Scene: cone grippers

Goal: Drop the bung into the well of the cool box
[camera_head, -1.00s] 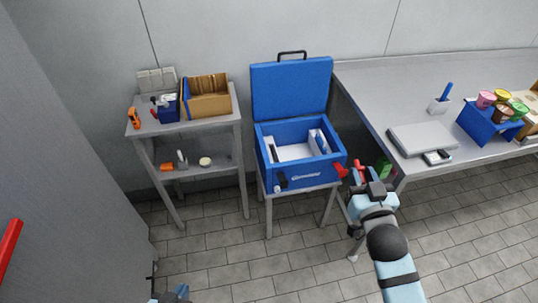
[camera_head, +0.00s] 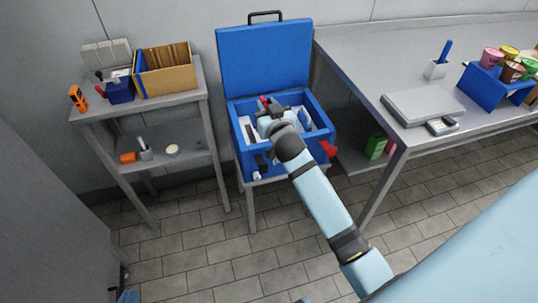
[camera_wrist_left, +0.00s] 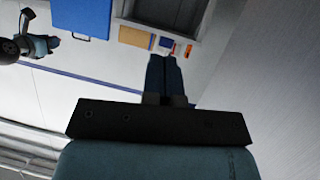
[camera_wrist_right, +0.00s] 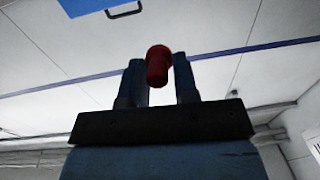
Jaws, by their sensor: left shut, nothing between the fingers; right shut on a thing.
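The blue cool box (camera_head: 232,150) stands on a low stand with its lid (camera_head: 265,60) raised. My right gripper (camera_head: 265,106) is over the box opening, shut on the red bung (camera_wrist_right: 158,66). The bung also shows as a small red spot in the head view (camera_head: 264,100). Its height above the box floor is hard to judge. The well itself cannot be made out behind the gripper. My left gripper (camera_wrist_left: 164,72) is shut and empty, low at the bottom left of the head view (camera_head: 128,296).
A red part (camera_head: 328,148) sticks out at the box's right front. A shelf (camera_head: 160,115) with a cardboard file box (camera_head: 165,70) stands to the left. A steel bench (camera_head: 370,65) with a grey flat device (camera_head: 422,105) and a blue caddy (camera_head: 490,90) is to the right.

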